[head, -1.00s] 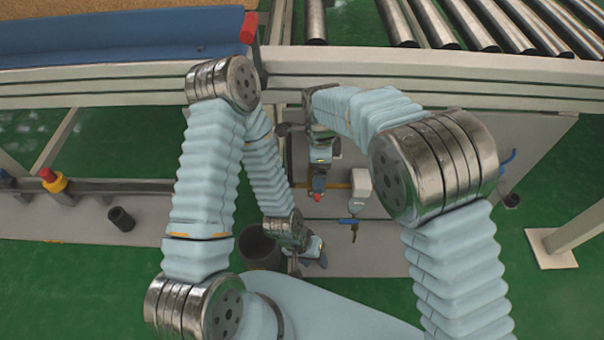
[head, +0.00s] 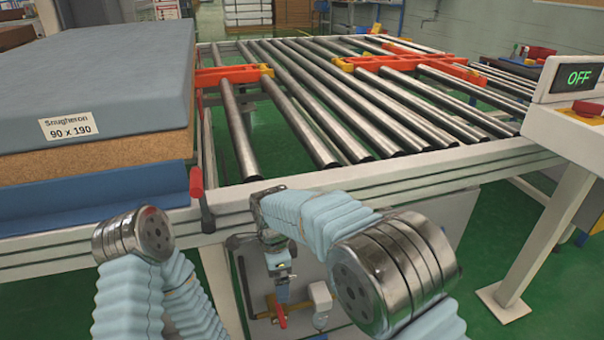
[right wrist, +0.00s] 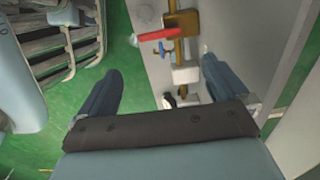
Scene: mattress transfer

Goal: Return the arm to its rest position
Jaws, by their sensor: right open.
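My right arm (head: 315,220) bends from the elbow at the lower right, with its wrist close to the front rail of the roller table and its hand hanging down below it. In the right wrist view my right gripper (right wrist: 160,66) has its two blue fingers spread wide, with nothing between them. A red-handled valve (right wrist: 157,35) and pipe fittings show beyond the fingers. My left arm (head: 135,290) shows only its elbow and nearby links at the lower left. The left gripper is outside the view.
A roller conveyor (head: 330,110) with orange-red guides lies ahead behind a pale front rail (head: 350,185). A grey mattress labelled Snugheron 90 x 190 (head: 90,75) lies on the left stack. A red-ended lever (head: 196,182) stands at the rail. A control box reading OFF (head: 577,78) is right.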

